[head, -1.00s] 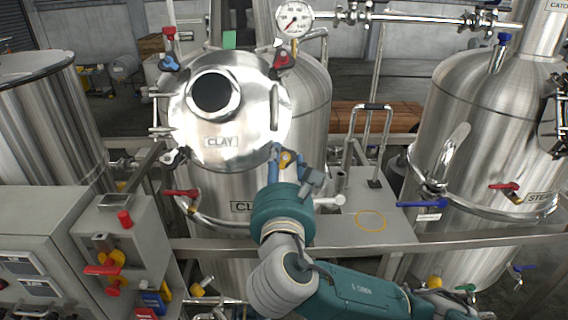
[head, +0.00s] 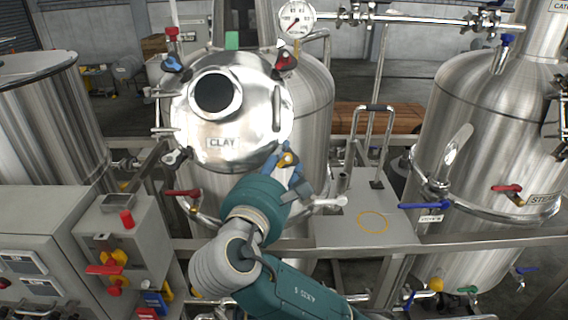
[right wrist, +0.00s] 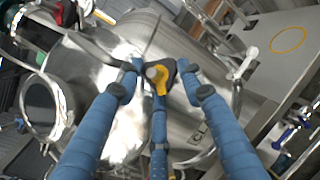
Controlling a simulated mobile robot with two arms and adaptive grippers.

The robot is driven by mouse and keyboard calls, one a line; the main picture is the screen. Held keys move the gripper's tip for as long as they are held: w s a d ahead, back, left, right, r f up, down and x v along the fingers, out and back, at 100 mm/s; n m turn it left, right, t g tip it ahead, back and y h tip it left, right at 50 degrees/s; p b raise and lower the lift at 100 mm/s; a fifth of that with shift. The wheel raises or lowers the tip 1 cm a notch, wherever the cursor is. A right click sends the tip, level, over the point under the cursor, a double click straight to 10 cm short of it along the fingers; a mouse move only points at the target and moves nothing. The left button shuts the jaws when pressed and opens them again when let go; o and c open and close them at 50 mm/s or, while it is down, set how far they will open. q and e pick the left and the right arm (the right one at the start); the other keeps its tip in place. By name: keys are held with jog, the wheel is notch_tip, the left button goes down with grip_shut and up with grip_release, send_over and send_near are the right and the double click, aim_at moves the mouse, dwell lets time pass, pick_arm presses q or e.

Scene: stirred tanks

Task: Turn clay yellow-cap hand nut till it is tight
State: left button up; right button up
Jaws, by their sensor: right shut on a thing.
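The clay tank's round steel lid (head: 250,120) carries a CLAY label. The yellow-cap hand nut (head: 288,159) sits at the lid's lower right edge. It also shows in the right wrist view (right wrist: 158,76), with a dark body and a yellow top between the blue fingers. My right gripper (head: 284,168) reaches up from below and is shut on this nut; the fingers hide part of it. In the right wrist view my right gripper (right wrist: 160,80) has its fingers around the nut. My left gripper is not in view.
A blue-cap nut (head: 173,64), a red-cap nut (head: 286,61) and a pale-cap nut (head: 175,157) sit around the lid. A steel tank (head: 490,130) stands right. A control box (head: 125,245) with red handles stands lower left. A rail (head: 480,242) crosses in front.

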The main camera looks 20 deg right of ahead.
jog(key=shift+f, duration=0.1)
dwell(0.4)
jog(key=o, duration=1.1)
